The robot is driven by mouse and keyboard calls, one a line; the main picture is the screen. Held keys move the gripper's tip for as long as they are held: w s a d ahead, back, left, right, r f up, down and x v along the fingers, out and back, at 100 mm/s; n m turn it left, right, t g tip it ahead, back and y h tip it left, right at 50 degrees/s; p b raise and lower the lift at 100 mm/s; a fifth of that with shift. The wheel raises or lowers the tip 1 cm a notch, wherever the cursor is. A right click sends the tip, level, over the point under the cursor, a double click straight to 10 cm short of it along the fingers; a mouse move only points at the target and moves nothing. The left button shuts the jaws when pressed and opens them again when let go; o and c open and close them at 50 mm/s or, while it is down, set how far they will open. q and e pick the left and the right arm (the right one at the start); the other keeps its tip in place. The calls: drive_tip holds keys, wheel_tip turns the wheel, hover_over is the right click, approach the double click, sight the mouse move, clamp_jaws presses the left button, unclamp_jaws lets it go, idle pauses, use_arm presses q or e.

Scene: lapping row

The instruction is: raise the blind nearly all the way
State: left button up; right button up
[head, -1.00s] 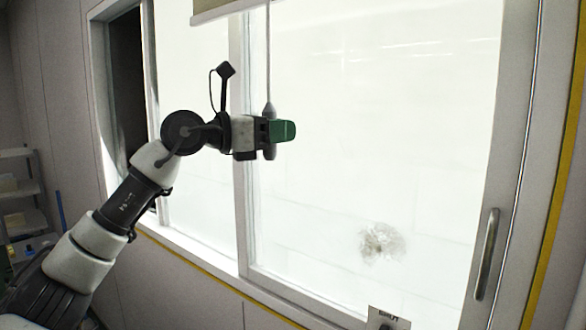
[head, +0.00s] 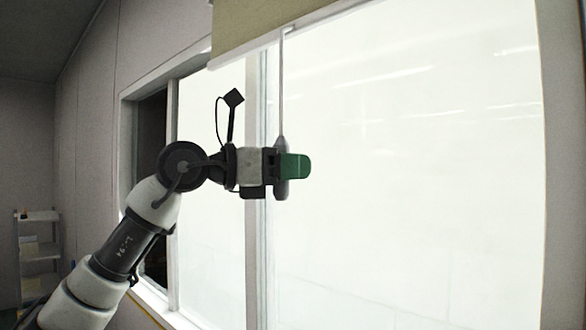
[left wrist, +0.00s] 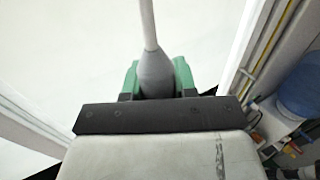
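The blind (head: 262,22) is a beige panel with a pale bottom bar, at the top of the window in the head view. Its upper part is cut off by the picture edge. A pale cord or rod (head: 282,85) hangs from the bar to a grey tapered pull knob (head: 281,146). My left gripper (head: 290,167), with green fingers, is shut on this knob, in front of the window. In the left wrist view the knob (left wrist: 156,75) sits between the green fingers (left wrist: 157,80), with the rod rising from it. My right gripper is not in view.
The bright window (head: 420,170) fills the middle and right, with a frame post (head: 257,250) behind my left arm. A shelf (head: 40,252) stands at the far left. A blue water bottle (left wrist: 300,88) shows at the right of the left wrist view.

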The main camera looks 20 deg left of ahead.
use_arm(q)
drive_tip(key=o, duration=0.4)
drive_tip(key=shift+o, duration=0.2)
drive_tip(key=b+v, duration=0.4)
drive_tip(key=v, duration=0.6)
drive_tip(key=shift+s+a+b, duration=0.25)
drive_tip(key=shift+a+b, duration=0.1)
drive_tip(key=shift+b, duration=0.05)
